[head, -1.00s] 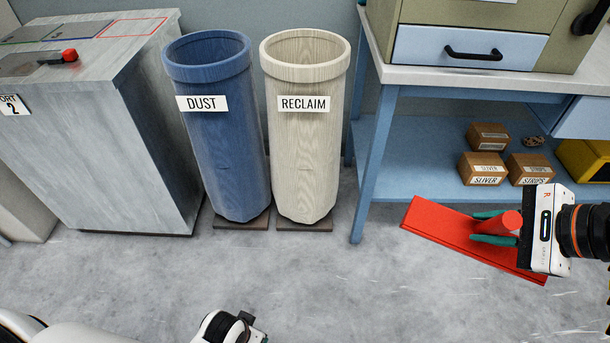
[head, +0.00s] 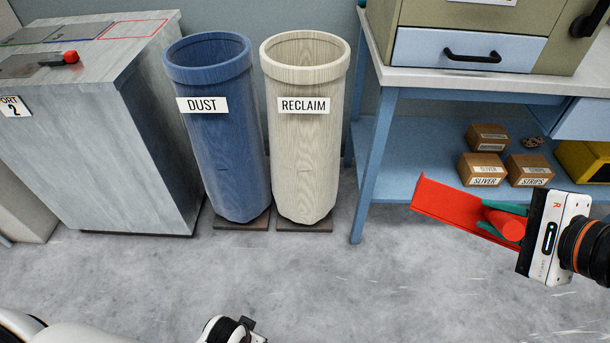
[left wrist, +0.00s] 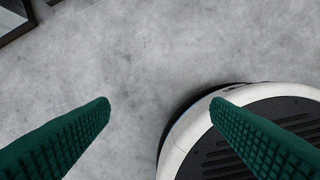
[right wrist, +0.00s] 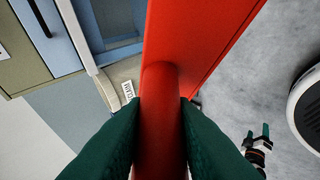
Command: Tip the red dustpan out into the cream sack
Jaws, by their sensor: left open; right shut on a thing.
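The cream sack (head: 309,150), labelled RECLAIM, stands upright and open-topped on the floor at the middle of the head view. The red dustpan (head: 447,212) is in the air right of it, in front of the blue shelf, and apart from the sack. My right gripper (head: 500,222) is shut on the dustpan's round handle. The right wrist view shows the handle between the green fingers, with the pan (right wrist: 205,35) reaching out beyond. I cannot make out any contents in the pan. My left gripper (left wrist: 160,105) is open and empty over bare floor.
A blue sack (head: 215,145) labelled DUST stands left of the cream one. A grey cabinet (head: 90,150) is farther left. The bench leg (head: 373,170) is close right of the cream sack. Small boxes (head: 484,168) sit on the lower shelf. The front floor is clear.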

